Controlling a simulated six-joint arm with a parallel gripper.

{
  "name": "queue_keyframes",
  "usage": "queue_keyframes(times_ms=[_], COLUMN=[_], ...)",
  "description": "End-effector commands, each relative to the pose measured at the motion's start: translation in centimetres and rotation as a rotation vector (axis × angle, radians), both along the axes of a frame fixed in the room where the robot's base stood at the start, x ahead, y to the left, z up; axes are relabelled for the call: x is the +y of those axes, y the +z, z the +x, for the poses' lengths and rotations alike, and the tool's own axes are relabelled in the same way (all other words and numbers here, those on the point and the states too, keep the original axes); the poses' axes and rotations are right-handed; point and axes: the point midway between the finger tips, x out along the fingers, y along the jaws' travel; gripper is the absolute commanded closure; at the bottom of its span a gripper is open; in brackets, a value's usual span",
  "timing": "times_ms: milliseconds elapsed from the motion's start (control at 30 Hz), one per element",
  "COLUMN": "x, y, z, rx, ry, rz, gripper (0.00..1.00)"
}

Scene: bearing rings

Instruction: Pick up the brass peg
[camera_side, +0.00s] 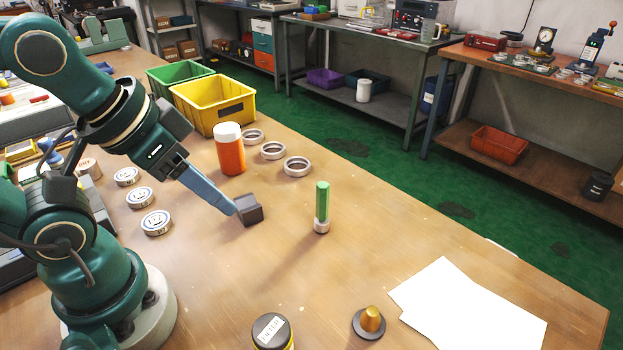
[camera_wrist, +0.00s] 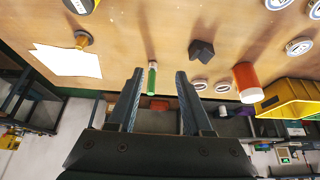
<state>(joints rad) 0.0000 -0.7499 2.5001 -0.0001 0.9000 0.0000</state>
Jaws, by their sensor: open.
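The brass peg (camera_side: 370,319) stands upright on a dark round base (camera_side: 357,328) near the front edge of the side view. In the wrist view the brass peg (camera_wrist: 82,39) is at upper left, left of both fingers. My gripper (camera_side: 228,207) is well to the left of and behind the peg in the side view, pointing down and right over the table. In the wrist view my gripper (camera_wrist: 159,72) is open, its fingers apart with nothing held between them. A green cylinder on a white base (camera_side: 322,208) shows between the fingers there, farther off.
A dark block (camera_side: 249,210) appears beside my fingertips; contact is unclear. An orange bottle (camera_side: 230,150), metal rings (camera_side: 297,167) and a yellow bin (camera_side: 214,103) stand behind. A yellow-and-black jar (camera_side: 271,332) is left of the peg, white sheets (camera_side: 470,310) right.

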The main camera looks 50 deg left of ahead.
Motion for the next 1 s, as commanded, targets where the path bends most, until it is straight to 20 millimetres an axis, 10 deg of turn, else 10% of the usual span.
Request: queue_keyframes(times_ms=[467,1000], x=[-0.7,-14.2], y=[-0.4,-2.7], z=[-0.1,-0.7], rx=[0.04,0.817], ry=[0.001,0.262], rz=[-0.034,-0.78], gripper=[0.43,0.43])
